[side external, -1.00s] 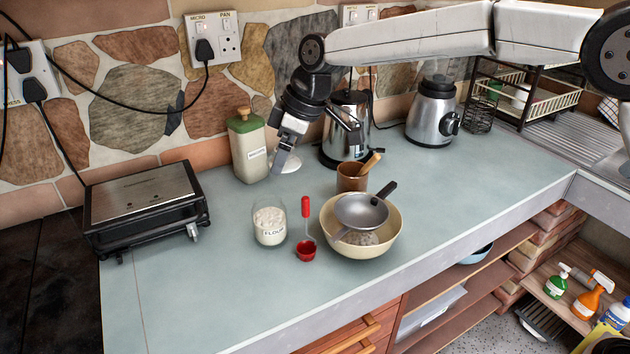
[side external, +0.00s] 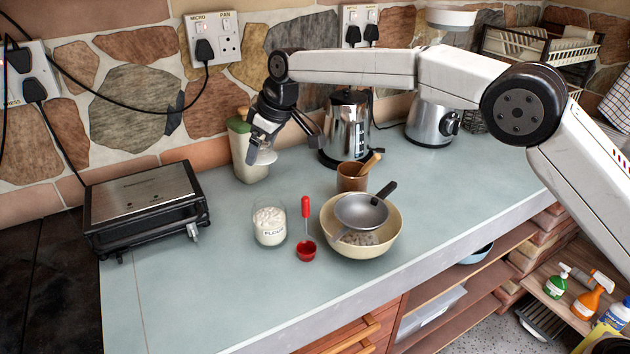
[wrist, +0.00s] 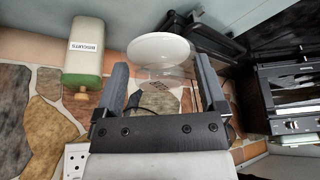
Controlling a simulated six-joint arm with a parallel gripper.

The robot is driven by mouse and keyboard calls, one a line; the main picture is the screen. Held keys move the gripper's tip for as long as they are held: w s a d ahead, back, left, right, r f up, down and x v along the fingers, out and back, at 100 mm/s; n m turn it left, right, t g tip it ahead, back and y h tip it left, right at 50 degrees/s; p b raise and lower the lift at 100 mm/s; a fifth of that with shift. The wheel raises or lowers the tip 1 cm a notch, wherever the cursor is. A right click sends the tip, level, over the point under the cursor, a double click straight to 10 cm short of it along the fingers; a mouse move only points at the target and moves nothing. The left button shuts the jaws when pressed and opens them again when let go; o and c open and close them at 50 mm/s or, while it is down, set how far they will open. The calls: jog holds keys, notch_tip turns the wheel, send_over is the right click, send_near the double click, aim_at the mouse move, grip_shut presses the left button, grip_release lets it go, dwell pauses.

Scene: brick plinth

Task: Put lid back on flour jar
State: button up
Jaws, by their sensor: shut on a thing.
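The flour jar (side external: 269,227) is clear glass with white flour inside and a "FLOUR" label. It stands upright and open-topped on the counter. My gripper (side external: 262,147) is behind the jar and above the counter, in front of the biscuit jar. It is shut on the lid (side external: 265,157), which looks pale and partly clear and hangs apart from the flour jar. In the wrist view the lid (wrist: 160,48) shows as a white disc with a clear part, between the two fingers of my gripper (wrist: 161,65). The exact contact is hard to make out.
The green-lidded biscuit jar (side external: 247,165) is close behind my gripper. A red scoop (side external: 306,250) and a cream bowl (side external: 387,245) with a sieve (side external: 362,212) lie right of the flour jar. A grill (side external: 145,207) stands left, a kettle (side external: 346,125) behind.

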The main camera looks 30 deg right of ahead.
aim_at(266, 155)
jog(key=shift+f, duration=1.9)
jog(key=shift+f, duration=0.25)
jog(key=shift+f, duration=2.9)
jog(key=shift+f, duration=0.2)
jog(key=o, duration=0.9)
jog(key=shift+r, duration=0.15)
jog(key=shift+r, duration=3.4)
